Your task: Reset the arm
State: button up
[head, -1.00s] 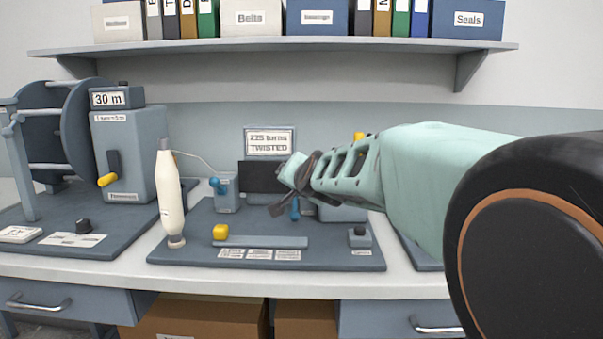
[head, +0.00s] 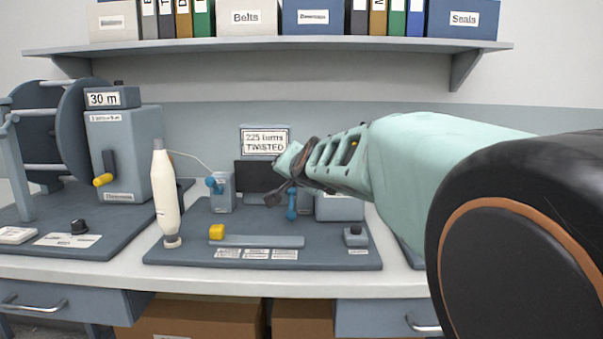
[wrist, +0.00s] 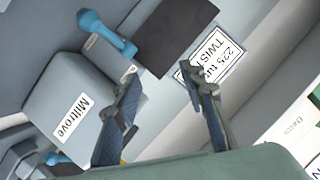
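My gripper (head: 279,180) hangs in the air above the back of the bench's middle station, at the end of my pale green arm. In the wrist view its two fingers (wrist: 160,80) stand apart with nothing between them, so it is open and empty. Beyond the fingers are a dark screen and the "225 turns TWISTED" sign (head: 265,140), which also shows in the wrist view (wrist: 212,58). My gripper appears apart from these.
A winder (head: 125,160) stands left. A shelf (head: 270,45) runs overhead.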

jog(key=s+d+f+n+g+h, duration=0.1)
jog(key=s+d+f, duration=0.5)
jog(key=s, duration=0.7)
jog(key=s+d+f+n+g+h, duration=0.1)
jog(key=s+d+f+g, duration=0.3)
jog(key=s, duration=0.9)
jog(key=s+d+f+n+g+h, duration=0.1)
jog(key=s+d+f+n+g, duration=0.1)
jog(key=s+d+f, duration=0.6)
jog(key=s+f+g, duration=0.1)
jog(key=s, duration=0.4)
jog(key=shift+f+n, duration=0.25)
jog(key=shift+n, duration=0.05)
